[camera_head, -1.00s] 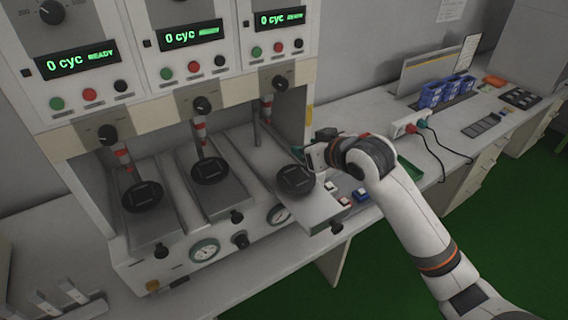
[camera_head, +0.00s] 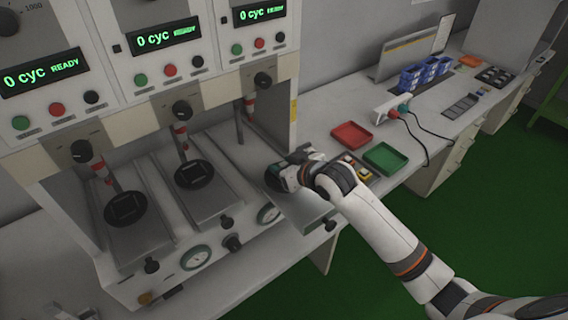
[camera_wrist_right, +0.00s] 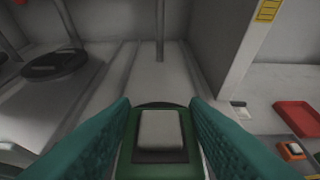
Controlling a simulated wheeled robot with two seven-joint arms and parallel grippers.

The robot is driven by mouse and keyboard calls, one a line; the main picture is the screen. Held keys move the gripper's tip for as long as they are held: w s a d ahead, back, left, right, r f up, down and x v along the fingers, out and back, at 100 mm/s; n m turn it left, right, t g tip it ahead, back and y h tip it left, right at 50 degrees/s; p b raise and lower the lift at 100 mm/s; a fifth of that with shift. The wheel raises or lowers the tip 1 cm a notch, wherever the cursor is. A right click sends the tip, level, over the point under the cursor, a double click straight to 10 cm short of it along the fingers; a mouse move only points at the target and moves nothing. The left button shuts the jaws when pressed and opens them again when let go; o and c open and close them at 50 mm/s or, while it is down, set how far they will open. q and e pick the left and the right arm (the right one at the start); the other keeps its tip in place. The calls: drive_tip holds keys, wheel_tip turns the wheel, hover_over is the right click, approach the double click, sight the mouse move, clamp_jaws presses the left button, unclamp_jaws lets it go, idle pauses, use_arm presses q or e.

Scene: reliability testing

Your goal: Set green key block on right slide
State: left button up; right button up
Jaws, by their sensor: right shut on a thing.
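The green key block (camera_wrist_right: 159,128) has a green base and a pale grey key cap. In the right wrist view it sits between the two teal fingers of my right gripper (camera_wrist_right: 160,120), which is shut on it. In the head view my right gripper (camera_head: 282,177) is over the round black plate of the right slide (camera_head: 302,214) and hides most of that plate. A dark rim of the plate shows just behind the block in the wrist view. Whether the block touches the plate cannot be told. My left gripper is not in view.
Two other slides with round black plates (camera_head: 125,208) (camera_head: 195,174) lie to the left. The tester's side wall (camera_wrist_right: 240,45) stands close on the right. A red tray (camera_head: 352,135), a green tray (camera_head: 386,157) and several small blocks are on the bench.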

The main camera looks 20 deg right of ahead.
drive_tip(key=shift+f, duration=0.15)
drive_tip(key=o, duration=0.8)
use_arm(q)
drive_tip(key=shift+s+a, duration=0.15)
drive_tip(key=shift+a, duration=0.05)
use_arm(e)
drive_tip(key=shift+o, duration=1)
drive_tip(key=shift+r, duration=0.25)
use_arm(q)
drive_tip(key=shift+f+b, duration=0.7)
drive_tip(key=shift+b, duration=0.05)
use_arm(e)
drive_tip(key=v, duration=1.2)
drive_tip(key=shift+s+f, duration=0.1)
drive_tip(key=shift+f, duration=0.1)
